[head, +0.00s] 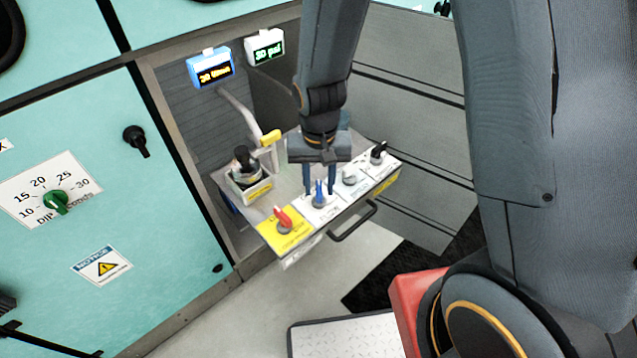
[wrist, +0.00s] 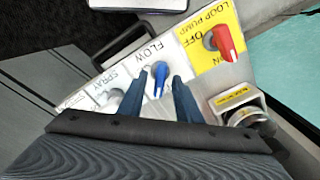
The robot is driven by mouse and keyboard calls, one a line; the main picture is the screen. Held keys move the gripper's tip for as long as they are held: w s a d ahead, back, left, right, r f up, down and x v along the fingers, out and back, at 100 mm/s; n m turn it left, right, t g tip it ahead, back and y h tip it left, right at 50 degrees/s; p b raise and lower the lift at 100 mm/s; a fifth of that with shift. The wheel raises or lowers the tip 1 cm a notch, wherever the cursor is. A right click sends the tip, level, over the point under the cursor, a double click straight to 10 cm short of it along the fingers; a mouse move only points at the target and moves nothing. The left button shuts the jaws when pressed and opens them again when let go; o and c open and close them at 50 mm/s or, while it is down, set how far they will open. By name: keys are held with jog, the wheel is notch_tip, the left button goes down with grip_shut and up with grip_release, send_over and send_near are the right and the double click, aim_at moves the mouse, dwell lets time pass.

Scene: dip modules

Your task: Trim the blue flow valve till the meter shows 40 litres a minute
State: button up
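The blue flow valve (head: 319,194) is a small lever knob on a white label at the front of the pull-out panel (head: 286,181). In the wrist view the blue knob (wrist: 159,78) sits under the word FLOW. My gripper (head: 319,188) points down over it, one finger on each side. In the wrist view the fingers (wrist: 159,80) stand apart with the knob between them and visible gaps, so my gripper is open. A blue-framed meter (head: 210,69) at the back left shows amber characters. They are too small to read surely.
A white meter (head: 265,47) shows a green reading, seemingly in psi. Beside the flow valve are a red loop pump knob (head: 283,220), a white spray knob (head: 349,175) and a black knob (head: 378,153). A yellow-tipped lever (head: 269,138) stands behind. A black handle (head: 353,221) fronts the panel.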

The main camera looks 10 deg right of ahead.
grip_shut()
jog(key=shift+s+r+n+p, duration=0.1)
jog(key=shift+n+p, duration=0.5)
jog(key=shift+n, duration=0.2)
jog(key=shift+n+p, duration=0.4)
jog(key=shift+n, duration=0.5)
grip_release()
